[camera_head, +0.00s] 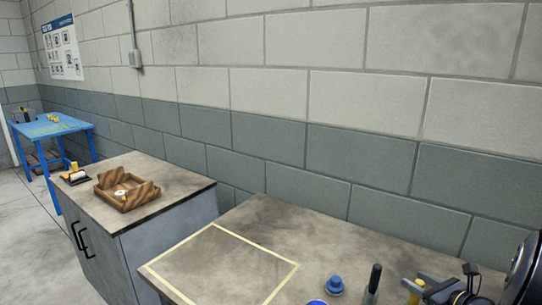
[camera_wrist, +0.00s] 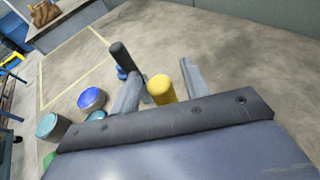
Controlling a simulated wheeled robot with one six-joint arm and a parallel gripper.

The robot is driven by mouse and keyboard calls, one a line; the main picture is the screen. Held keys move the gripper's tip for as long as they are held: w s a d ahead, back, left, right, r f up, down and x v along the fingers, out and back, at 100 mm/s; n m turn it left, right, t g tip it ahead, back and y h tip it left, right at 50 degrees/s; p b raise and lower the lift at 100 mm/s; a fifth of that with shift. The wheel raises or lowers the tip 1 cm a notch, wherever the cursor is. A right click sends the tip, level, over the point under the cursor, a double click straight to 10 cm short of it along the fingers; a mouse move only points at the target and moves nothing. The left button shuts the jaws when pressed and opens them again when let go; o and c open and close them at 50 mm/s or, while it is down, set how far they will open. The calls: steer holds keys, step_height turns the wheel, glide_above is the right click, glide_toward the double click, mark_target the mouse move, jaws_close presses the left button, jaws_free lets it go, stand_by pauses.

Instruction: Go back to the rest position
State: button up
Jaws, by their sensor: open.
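My gripper (camera_wrist: 158,72) is open, its two grey fingers spread apart in the wrist view. A yellow cylinder-topped thing (camera_wrist: 161,89) shows between the fingers; I cannot tell whether it stands between them or below. In the head view the gripper (camera_head: 432,284) is low at the bottom right over the near bench (camera_head: 230,213), and the yellow thing (camera_head: 416,288) is beside it. No rest position is marked in view.
A dark-handled tool (camera_head: 374,278), a blue knob (camera_head: 335,285) and a blue-topped jar (camera_wrist: 91,98) stand near the gripper. A teal-topped container (camera_wrist: 47,125) is at the left. The taped rectangle (camera_head: 268,249) is empty. A wooden tray (camera_head: 127,193) sits on the cabinet.

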steer(key=shift+s+r, duration=0.1)
steer(key=shift+r, duration=0.85)
